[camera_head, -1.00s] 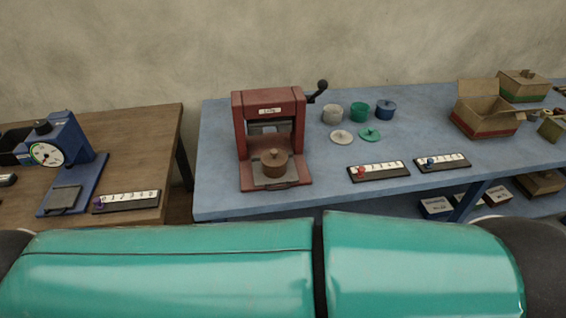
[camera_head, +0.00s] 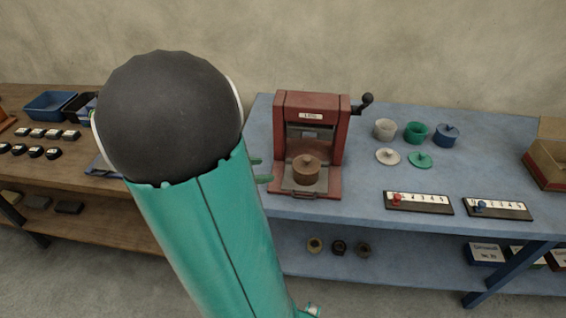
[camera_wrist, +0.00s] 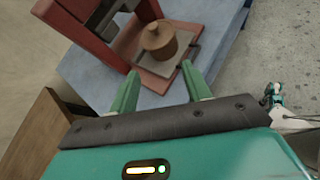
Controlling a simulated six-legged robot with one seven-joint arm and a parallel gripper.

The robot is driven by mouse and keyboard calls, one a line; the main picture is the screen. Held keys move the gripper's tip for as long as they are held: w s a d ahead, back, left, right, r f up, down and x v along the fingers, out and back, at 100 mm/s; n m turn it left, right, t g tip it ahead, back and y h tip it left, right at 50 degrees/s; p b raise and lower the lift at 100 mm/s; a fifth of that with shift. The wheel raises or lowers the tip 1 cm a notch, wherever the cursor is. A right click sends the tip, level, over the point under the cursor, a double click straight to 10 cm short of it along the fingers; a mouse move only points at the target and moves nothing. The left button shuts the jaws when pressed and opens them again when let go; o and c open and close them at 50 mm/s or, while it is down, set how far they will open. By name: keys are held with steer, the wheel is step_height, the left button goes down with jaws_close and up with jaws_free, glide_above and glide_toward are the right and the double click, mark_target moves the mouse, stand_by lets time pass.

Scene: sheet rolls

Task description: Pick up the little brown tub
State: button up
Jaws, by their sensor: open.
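The little brown tub (camera_head: 306,170) has a knobbed lid and stands upright on the base plate of the red press (camera_head: 311,110). In the wrist view the tub (camera_wrist: 158,42) sits beyond my fingertips, a little left of the line between them. My gripper (camera_wrist: 162,82) is open and empty, its two green fingers apart and not touching the tub. In the head view my arm hides most of the gripper; green fingertips (camera_head: 262,171) show just left of the press. Nothing covers the tub in either view.
The red press frame rises behind the tub, with a black crank (camera_head: 366,101) at its right. Cups, lids and two numbered strips (camera_head: 418,203) lie to the right on the blue table (camera_head: 360,185). A wooden table (camera_head: 60,170) stands at the left.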

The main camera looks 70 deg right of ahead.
steer(key=s+d+f+n+g+h, duration=0.1)
steer(key=s+d+n, duration=0.1)
steer(key=d, duration=0.2)
glide_toward(305, 159)
steer(key=s+x, duration=0.1)
steer(key=x, duration=0.2)
steer(key=shift+w+d+f, duration=0.1)
steer(key=shift+d+f, duration=0.05)
steer(key=shift+f, duration=0.05)
steer(key=shift+x, duration=2.7)
steer(key=shift+w+d+r, duration=0.1)
steer(key=shift+w+r, duration=0.05)
jaws_close()
